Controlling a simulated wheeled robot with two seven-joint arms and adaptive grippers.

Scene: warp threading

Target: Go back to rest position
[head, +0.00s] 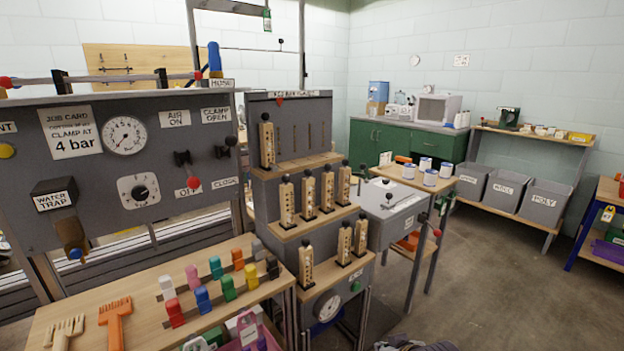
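Neither of my grippers can be made out in the head view. The grey control panel (95,185) stands at the left with a round gauge (125,136), an AIR lever (184,158), a CLAMP lever (225,148) and a red-knobbed lever (193,184). Right of it is a stepped grey rack (263,188) with wooden blocks standing upright on its tiers, one of them (267,143) at the top left. A small dark shape at the bottom edge is too cut off to identify.
A wooden bench (150,318) in front holds coloured pegs and two combs (115,322). A grey box on a stand (396,212) is right of the rack. Grey bins (508,188) and a green cabinet (400,141) line the back. Floor (500,280) at the right is clear.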

